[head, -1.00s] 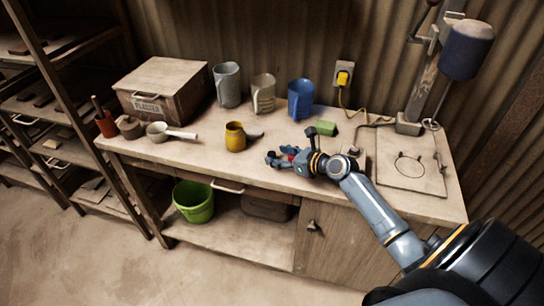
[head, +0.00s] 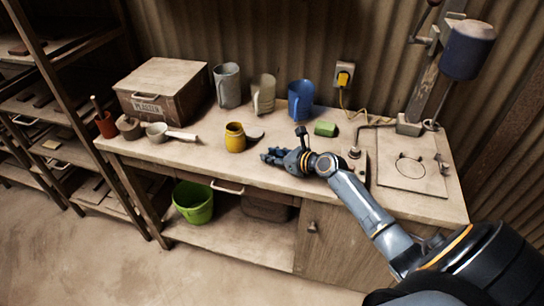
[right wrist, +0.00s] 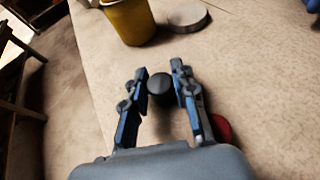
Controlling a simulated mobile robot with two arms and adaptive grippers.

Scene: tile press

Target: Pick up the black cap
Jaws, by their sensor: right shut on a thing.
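The black cap (right wrist: 160,81) shows in the right wrist view as a small dark round piece between the fingertips. My right gripper (right wrist: 160,85) is shut on it, with one blue-grey finger on each side. In the head view my right gripper (head: 271,156) is low over the front middle of the workbench, right of the yellow mug; the cap cannot be made out there. I cannot tell whether the cap is clear of the bench top. My left gripper is not in view.
A yellow mug (head: 235,138) and a grey disc (head: 255,133) are close to the gripper. A red thing (right wrist: 222,128) lies beside the right finger. A press (head: 466,50) is at the right.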

